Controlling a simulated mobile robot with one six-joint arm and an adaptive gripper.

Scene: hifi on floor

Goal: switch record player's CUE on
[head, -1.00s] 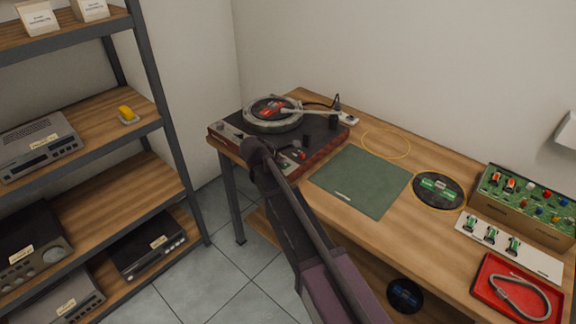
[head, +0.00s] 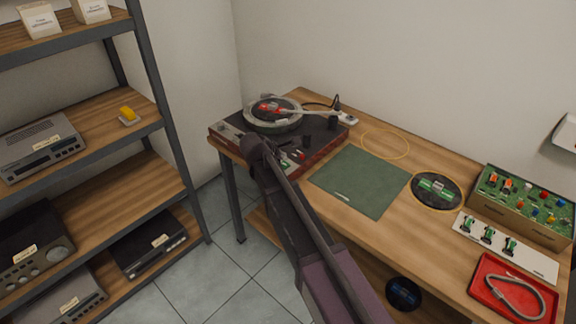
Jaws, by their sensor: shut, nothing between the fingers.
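The record player (head: 225,131) stands at the left end of the wooden workbench, with a dark top, reddish front edge and a round platter (head: 273,114). A pale tonearm (head: 310,112) reaches from the right side over the platter, where a red part shows. My arm comes up from the bottom and bends at the player's front edge. My gripper (head: 288,157) is shut and empty, low over the player's front right part and partly hidden by my arm. Small red and dark parts show close by. The CUE control cannot be made out, nor whether my fingers touch it.
A green mat (head: 362,181) lies right of the player, with a yellow ring (head: 386,143) behind it. Farther right are a dark disc (head: 436,191), a green board box (head: 522,203) and a red tray (head: 511,290). A metal-framed shelf (head: 165,120) stands at left.

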